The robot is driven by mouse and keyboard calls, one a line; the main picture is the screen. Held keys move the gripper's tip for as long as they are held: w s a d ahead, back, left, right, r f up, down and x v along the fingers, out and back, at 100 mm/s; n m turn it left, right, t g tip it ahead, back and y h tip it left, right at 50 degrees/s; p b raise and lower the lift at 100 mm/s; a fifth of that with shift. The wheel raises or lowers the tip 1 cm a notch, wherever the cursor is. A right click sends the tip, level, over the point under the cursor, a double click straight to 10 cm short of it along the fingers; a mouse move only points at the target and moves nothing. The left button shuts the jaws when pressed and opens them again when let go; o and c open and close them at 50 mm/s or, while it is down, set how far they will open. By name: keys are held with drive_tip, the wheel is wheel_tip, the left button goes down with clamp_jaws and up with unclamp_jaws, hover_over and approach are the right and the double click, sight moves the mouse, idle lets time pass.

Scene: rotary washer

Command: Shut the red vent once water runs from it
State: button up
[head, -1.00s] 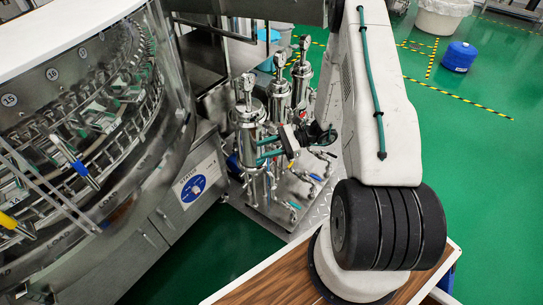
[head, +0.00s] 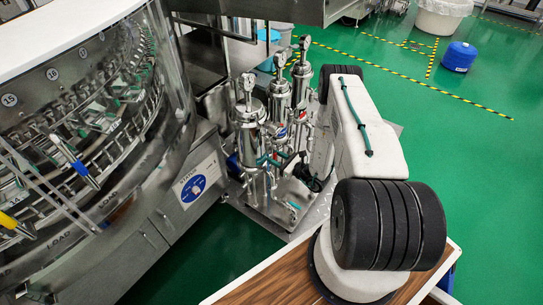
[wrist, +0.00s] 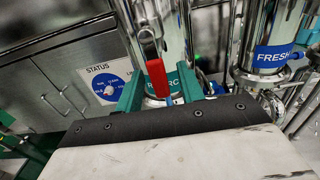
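The red vent lever (wrist: 157,78) stands in the middle of the wrist view, in front of a steel filter housing with a partly hidden label. My gripper (wrist: 160,90) has its two green fingers apart, one on each side of the red lever. I see a gap on both sides, and the fingers do not appear closed on it. In the head view my gripper (head: 273,160) is low among the steel housings, and the lever cannot be made out clearly there. I cannot make out any water running from the vent.
A second steel housing with a blue "FRESH" label (wrist: 277,57) stands at the right. The washer cabinet with its STATUS dial (head: 194,188) is at the left. Pipes and small valves crowd the skid. Open green floor (head: 480,170) lies to the right.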

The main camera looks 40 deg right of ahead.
drive_tip(key=shift+x, duration=1.1)
drive_tip(key=shift+c, duration=0.4)
clamp_jaws()
drive_tip(key=shift+d, duration=0.15)
